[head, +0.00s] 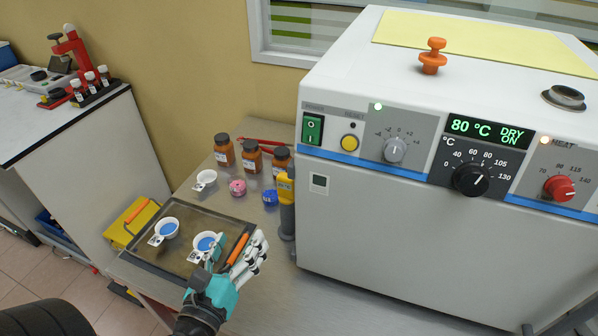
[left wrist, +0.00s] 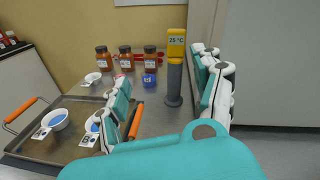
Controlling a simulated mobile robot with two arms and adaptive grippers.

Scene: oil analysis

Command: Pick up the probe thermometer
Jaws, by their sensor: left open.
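The probe thermometer (head: 286,189) has a yellow head and stands upright in a grey holder (head: 288,222) beside the white oven. In the left wrist view the thermometer (left wrist: 176,45) shows a 25 °C display, with the grey holder (left wrist: 174,86) below it. My left gripper (head: 237,258) is over the tray's right end, in front of the thermometer and apart from it. In the left wrist view my left gripper (left wrist: 165,75) is open and empty, with the thermometer beyond the gap between its fingers.
The dark tray (head: 181,262) with orange handles holds white cups (head: 167,228) of blue liquid. Brown bottles (head: 250,156), a pink lid (head: 237,187), a blue lid (head: 270,197) and another white cup (head: 205,179) stand behind. The oven (head: 390,255) blocks the right side.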

